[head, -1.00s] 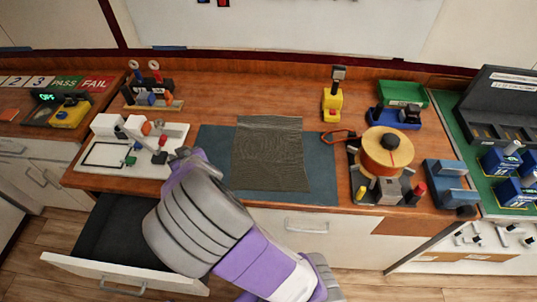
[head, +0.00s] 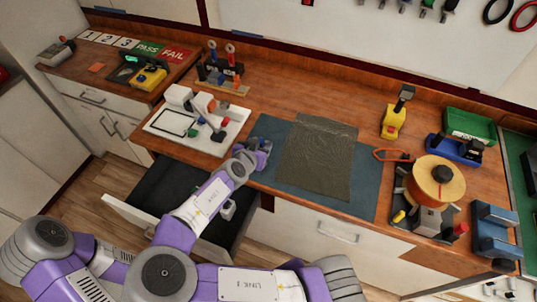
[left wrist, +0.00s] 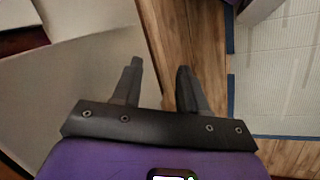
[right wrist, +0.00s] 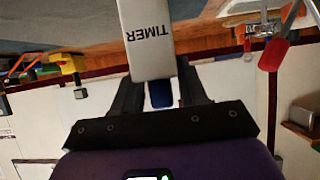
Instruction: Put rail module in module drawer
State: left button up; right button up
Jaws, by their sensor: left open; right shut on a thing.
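The rail module (right wrist: 147,40) is a white block marked TIMER with a blue part at its lower end. My right gripper (right wrist: 160,92) is shut on it in the right wrist view. In the head view this gripper (head: 256,152) is at the bench's front edge, beside the blue mat; the module cannot be made out there. The module drawer (head: 128,212) is pulled open below the bench, with a dark inside and a pale front. My right arm crosses over it and hides part of it. My left gripper (left wrist: 157,75) is open and empty above the floor.
A white board with small parts (head: 190,120) lies left of the blue mat (head: 265,130), which bears a dark grey sheet (head: 318,160). An orange spool (head: 435,182) stands at right. A yellow tester (head: 149,78) stands on the left bench.

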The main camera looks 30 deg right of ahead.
jog(key=shift+f+b, duration=0.4)
jog(key=shift+f, duration=1.75)
jog(key=shift+f, duration=0.2)
jog(key=o, duration=1.1)
jog(key=shift+r, duration=0.1)
